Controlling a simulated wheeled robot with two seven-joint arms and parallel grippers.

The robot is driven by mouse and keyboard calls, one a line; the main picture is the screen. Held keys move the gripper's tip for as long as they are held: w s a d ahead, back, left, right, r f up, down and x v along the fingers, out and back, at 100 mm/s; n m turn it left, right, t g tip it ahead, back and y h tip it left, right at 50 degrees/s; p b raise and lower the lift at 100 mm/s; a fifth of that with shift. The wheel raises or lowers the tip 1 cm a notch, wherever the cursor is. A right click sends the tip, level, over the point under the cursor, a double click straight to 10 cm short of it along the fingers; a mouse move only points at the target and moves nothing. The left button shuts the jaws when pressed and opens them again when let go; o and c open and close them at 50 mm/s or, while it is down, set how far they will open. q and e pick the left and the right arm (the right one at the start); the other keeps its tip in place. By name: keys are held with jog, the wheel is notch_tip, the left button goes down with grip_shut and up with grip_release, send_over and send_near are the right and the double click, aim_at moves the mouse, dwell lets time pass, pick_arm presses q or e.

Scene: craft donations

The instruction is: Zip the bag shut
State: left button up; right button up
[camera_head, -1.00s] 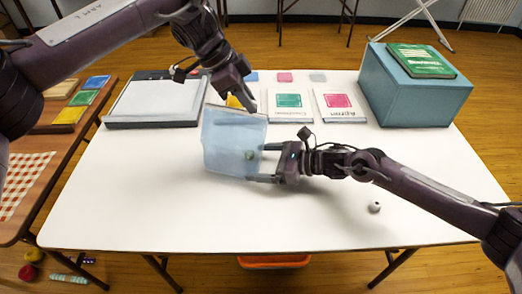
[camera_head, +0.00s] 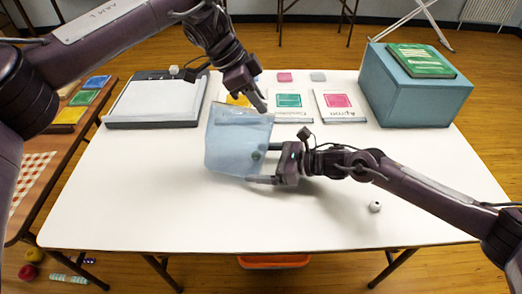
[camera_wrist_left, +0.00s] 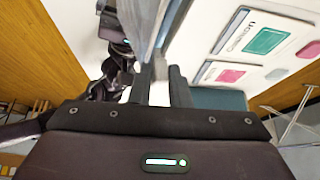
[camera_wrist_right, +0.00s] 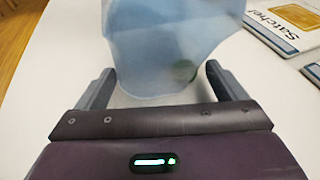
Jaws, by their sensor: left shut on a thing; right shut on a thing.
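The translucent pale-blue bag (camera_head: 232,148) stands tilted above the white table. A small green round spot (camera_head: 256,155) shows through or on it; I cannot tell which. My left gripper (camera_head: 262,104) is shut at the right end of the bag's top edge. In the left wrist view, a small grey piece (camera_wrist_left: 160,66) shows between its fingertips, near the bag's film (camera_wrist_left: 148,28); the zip itself is too small to make out. My right gripper (camera_head: 268,163) holds the bag's lower right part, which also shows between its widely spaced fingers in the right wrist view (camera_wrist_right: 165,45).
A grey-framed white board (camera_head: 155,100), several labelled cards (camera_head: 290,103) and a teal box (camera_head: 410,95) with a green book (camera_head: 420,60) stand behind. A small white ball-like object (camera_head: 375,206) lies right.

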pick_arm(q)
jog(key=shift+d+f, duration=0.2)
jog(key=shift+d, duration=0.55)
pick_arm(e)
jog(key=shift+o, duration=0.2)
jog(key=shift+s+a, duration=0.2)
jog(key=shift+a, duration=0.1)
pick_arm(q)
jog(key=shift+w+d, duration=0.1)
pick_arm(e)
jog(key=shift+r, duration=0.1)
pick_arm(q)
jog(key=shift+w+d, duration=0.1)
jog(key=shift+d, duration=0.8)
pick_arm(e)
jog(key=shift+o, duration=0.3)
jog(key=shift+w, duration=0.2)
pick_arm(q)
jog(key=shift+r, duration=0.1)
pick_arm(e)
jog(key=shift+d, duration=0.1)
pick_arm(q)
jog(key=o, duration=0.8)
pick_arm(e)
jog(key=shift+c, duration=0.5)
pick_arm(q)
jog(key=shift+c, duration=0.3)
pick_arm(e)
jog(key=shift+d, duration=0.1)
